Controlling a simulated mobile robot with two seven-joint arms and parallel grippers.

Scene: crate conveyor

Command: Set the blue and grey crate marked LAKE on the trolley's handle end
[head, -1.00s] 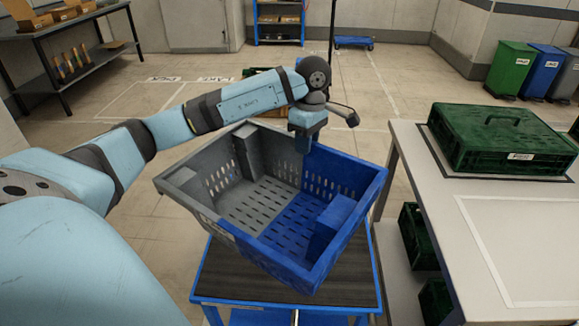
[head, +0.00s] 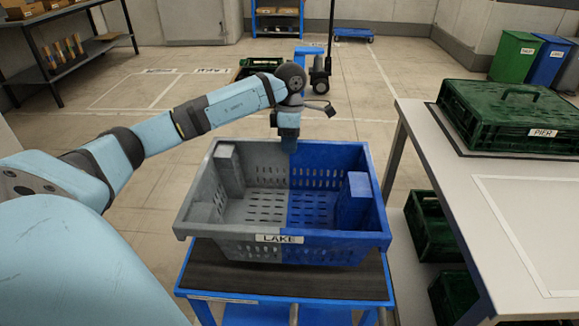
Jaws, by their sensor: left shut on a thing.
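The blue and grey crate (head: 330,246) is in the middle of the head view, its grey half on the left and its blue half on the right. Its white LAKE label faces me. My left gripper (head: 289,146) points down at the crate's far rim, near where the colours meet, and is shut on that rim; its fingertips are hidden. The crate is over the dark top of the blue trolley (head: 240,281). I cannot tell whether its base touches the top. My right gripper is not in view.
A table (head: 410,125) on the right carries a closed green crate (head: 510,112) marked PIER. More green crates (head: 432,225) stand under it. A shelf (head: 70,65) is at the far left. Bins (head: 513,55) stand at the back right. Bare trolley top shows at the near edge.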

